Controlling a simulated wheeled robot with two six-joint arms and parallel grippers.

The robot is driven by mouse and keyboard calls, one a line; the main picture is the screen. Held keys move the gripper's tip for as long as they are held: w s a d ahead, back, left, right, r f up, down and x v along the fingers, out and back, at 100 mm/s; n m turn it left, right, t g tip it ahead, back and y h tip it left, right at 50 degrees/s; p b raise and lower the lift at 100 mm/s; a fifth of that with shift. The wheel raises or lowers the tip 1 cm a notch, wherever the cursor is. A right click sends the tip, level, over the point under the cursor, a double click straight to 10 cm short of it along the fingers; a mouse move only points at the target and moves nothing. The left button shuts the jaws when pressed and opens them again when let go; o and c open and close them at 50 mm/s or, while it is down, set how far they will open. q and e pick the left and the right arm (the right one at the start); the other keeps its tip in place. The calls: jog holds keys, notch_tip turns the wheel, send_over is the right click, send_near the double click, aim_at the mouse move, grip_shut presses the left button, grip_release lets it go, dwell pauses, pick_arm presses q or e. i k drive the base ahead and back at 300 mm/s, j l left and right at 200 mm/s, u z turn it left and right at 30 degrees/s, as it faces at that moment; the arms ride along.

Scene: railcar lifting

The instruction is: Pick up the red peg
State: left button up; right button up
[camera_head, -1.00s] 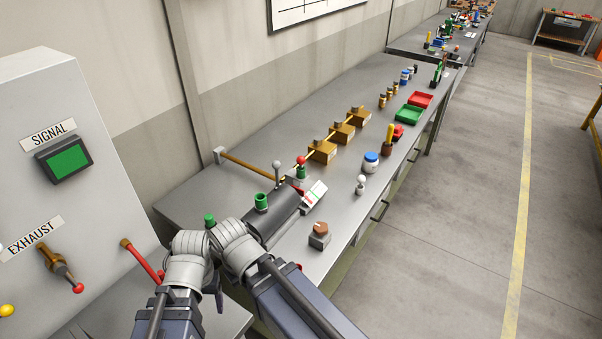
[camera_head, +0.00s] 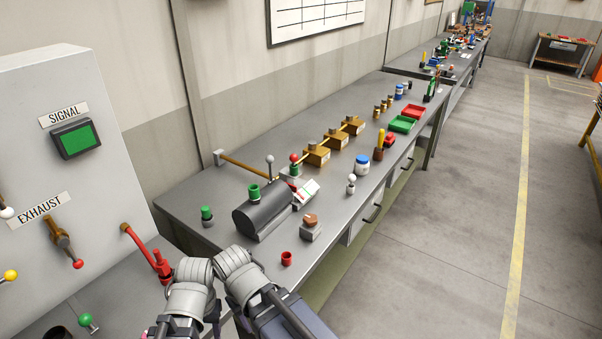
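A short red cylindrical piece (camera_head: 286,258), which looks like the red peg, stands on the near end of the grey workbench, close to its front edge. It has a darker, hollow-looking top. My two arms come in from the bottom, and their grey rounded joints show left of and below the red piece, apart from it in the picture. The fingers of both grippers are hidden, so I cannot see whether they hold anything.
A dark cylinder with a green collar (camera_head: 262,215) lies behind the red piece. A brown-topped grey block (camera_head: 311,228) stands to its right, and a green-topped piece (camera_head: 207,215) to the left. The control cabinet (camera_head: 105,150) with a red lever (camera_head: 160,265) is at left. The floor (camera_head: 440,250) at right is clear.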

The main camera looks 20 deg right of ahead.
aim_at(293, 157)
jog(key=k+u, duration=0.25)
jog(key=u, duration=1.4)
jog(key=k+l, duration=0.1)
jog(key=l, duration=0.4)
jog(key=k+l, duration=0.15)
jog(key=l, duration=0.35)
jog(key=k+l, duration=0.1)
jog(key=l, duration=0.4)
jog(key=k+l, duration=0.1)
jog(key=l, duration=0.4)
jog(key=k+l, duration=0.15)
jog(key=l, duration=0.35)
jog(key=k+l, duration=0.1)
jog(key=l, duration=0.4)
jog(key=k+l, duration=0.1)
jog(key=l, duration=0.4)
jog(key=k+l, duration=0.15)
jog(key=l, duration=0.35)
